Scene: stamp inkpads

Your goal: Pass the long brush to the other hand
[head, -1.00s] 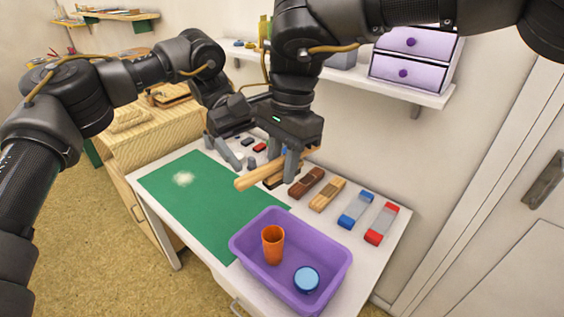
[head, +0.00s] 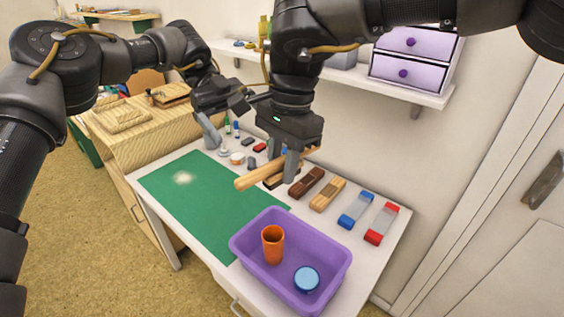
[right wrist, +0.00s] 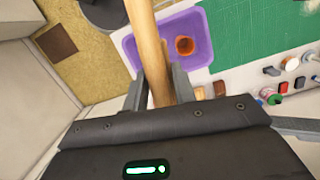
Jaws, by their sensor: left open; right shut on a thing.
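The long brush (head: 256,178) shows as a pale wooden bar held above the table, lying at a slant. My right gripper (head: 283,166) points down and is shut on it. In the right wrist view the brush (right wrist: 147,45) runs between the two fingers of this gripper (right wrist: 158,88) and out past the top edge. I cannot make out any bristles. My left gripper (head: 212,128) is open and empty, up and left of the brush and apart from it, over the back left of the table.
A purple tub (head: 241,246) with an orange cup (head: 273,245) and a blue-lidded jar (head: 306,279) stands at the table's front. A green mat (head: 205,205) lies left. Brown, tan, blue and red blocks line the back right; small items stand near my left gripper.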

